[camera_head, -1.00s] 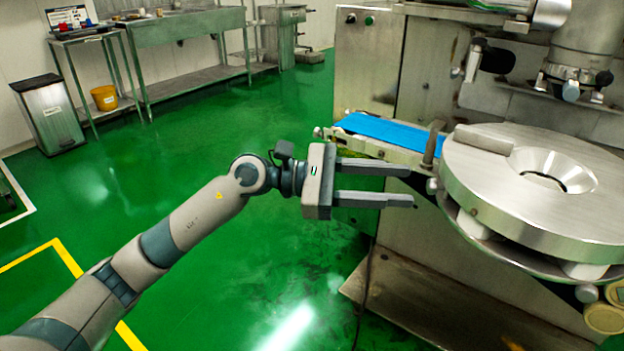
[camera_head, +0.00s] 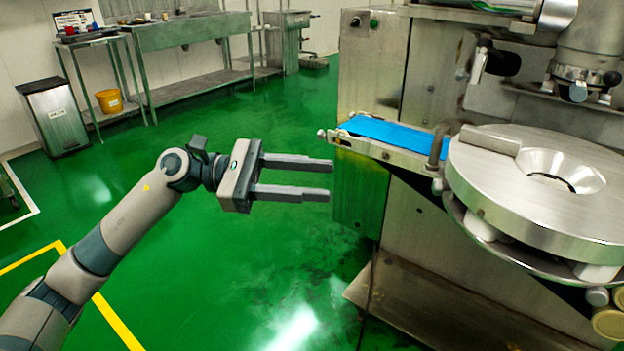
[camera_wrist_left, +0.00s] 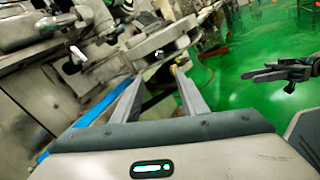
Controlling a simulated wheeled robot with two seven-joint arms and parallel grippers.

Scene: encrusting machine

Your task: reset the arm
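My left gripper (camera_head: 330,180) is open and empty over the green floor in the head view. Its two fingers are parallel, point right and have a clear gap between them. They end to the left of the machine, apart from it. The left wrist view also shows these spread fingers (camera_wrist_left: 158,77) with nothing between them. My right gripper (camera_wrist_left: 268,74) shows small and dark at the right of the left wrist view; its opening cannot be made out. It is not in the head view.
The encrusting machine has a blue conveyor belt (camera_head: 395,133) and a round metal disc (camera_head: 500,190) at right. A metal table (camera_head: 190,32), a bin (camera_head: 55,118) and a yellow bucket (camera_head: 109,101) stand at back left. Open floor (camera_head: 260,265) surrounds my left gripper.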

